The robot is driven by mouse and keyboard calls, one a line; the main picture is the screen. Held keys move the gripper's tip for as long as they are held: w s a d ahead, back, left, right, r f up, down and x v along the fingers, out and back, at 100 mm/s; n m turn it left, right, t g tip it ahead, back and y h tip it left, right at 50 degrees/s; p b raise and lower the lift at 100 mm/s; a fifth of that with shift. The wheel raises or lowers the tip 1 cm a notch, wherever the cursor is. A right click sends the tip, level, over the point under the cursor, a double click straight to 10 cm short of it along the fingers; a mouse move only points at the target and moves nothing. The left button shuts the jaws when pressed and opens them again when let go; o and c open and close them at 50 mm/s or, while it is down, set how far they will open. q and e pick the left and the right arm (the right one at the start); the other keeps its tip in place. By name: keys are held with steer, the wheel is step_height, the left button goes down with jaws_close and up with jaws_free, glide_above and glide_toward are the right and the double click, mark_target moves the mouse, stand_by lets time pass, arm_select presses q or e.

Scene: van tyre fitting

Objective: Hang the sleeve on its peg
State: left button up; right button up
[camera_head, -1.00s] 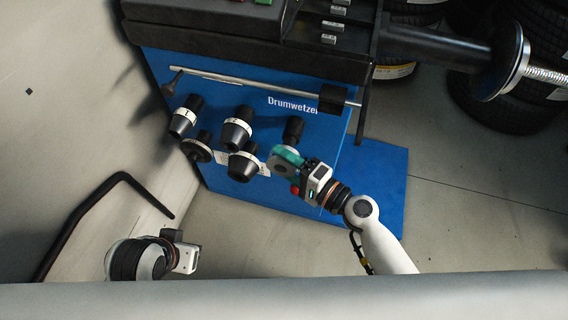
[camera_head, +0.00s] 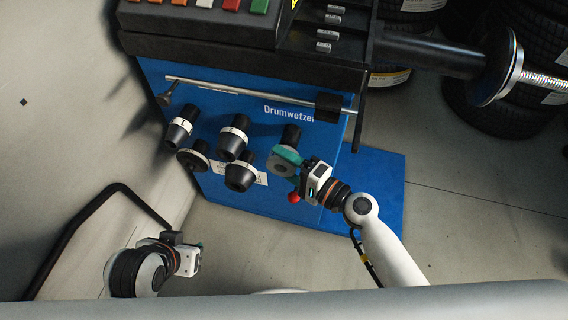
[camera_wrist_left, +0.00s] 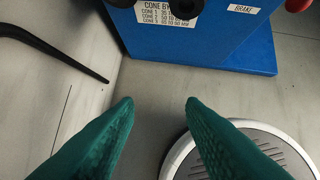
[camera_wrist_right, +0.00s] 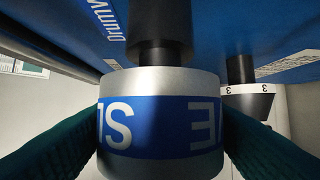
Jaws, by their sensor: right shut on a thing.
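The sleeve (camera_wrist_right: 160,125) is a silver cylinder with a blue lettered band, between the green fingers of my right gripper in the right wrist view. In the head view it is a grey ring (camera_head: 281,163) at the fingertips of my right gripper (camera_head: 288,158), which is shut on it. A black peg (camera_head: 291,135) sticks out of the blue cabinet right at the sleeve. In the right wrist view the peg (camera_wrist_right: 165,52) lines up with the sleeve's far end; I cannot tell whether it enters the sleeve. My left gripper (camera_wrist_left: 160,103) is open and empty, low at the left.
Several black cones (camera_head: 233,142) hang on the blue cabinet (camera_head: 235,97), left of the sleeve. A rod (camera_head: 240,90) crosses above them. A red knob (camera_head: 293,197) sits just below my right gripper. A bent black bar (camera_head: 95,205) stands near my left arm.

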arm_select(q)
steer(key=shift+w+d+r+t, duration=0.2)
steer(key=shift+w+t, duration=0.3)
steer(key=shift+w, duration=0.25)
arm_select(e)
steer(key=shift+w+d, duration=0.25)
steer(key=shift+w, duration=0.45)
steer(key=o, duration=1.1)
arm_select(q)
steer(key=shift+w, duration=0.1)
steer(key=shift+d, duration=0.1)
arm_select(e)
steer(key=shift+f, duration=0.1)
steer(key=shift+s+d, duration=0.3)
steer(key=shift+d, duration=0.05)
arm_select(q)
steer(key=w+d+r+t+h+b, duration=0.1)
steer(key=w+d+r+t+b, duration=0.1)
steer(key=w+r+t, duration=0.1)
steer(key=shift+w+r+t, duration=0.25)
steer(key=shift+w+t, duration=0.35)
steer(key=shift+w, duration=0.65)
arm_select(e)
steer(key=v, duration=1.1)
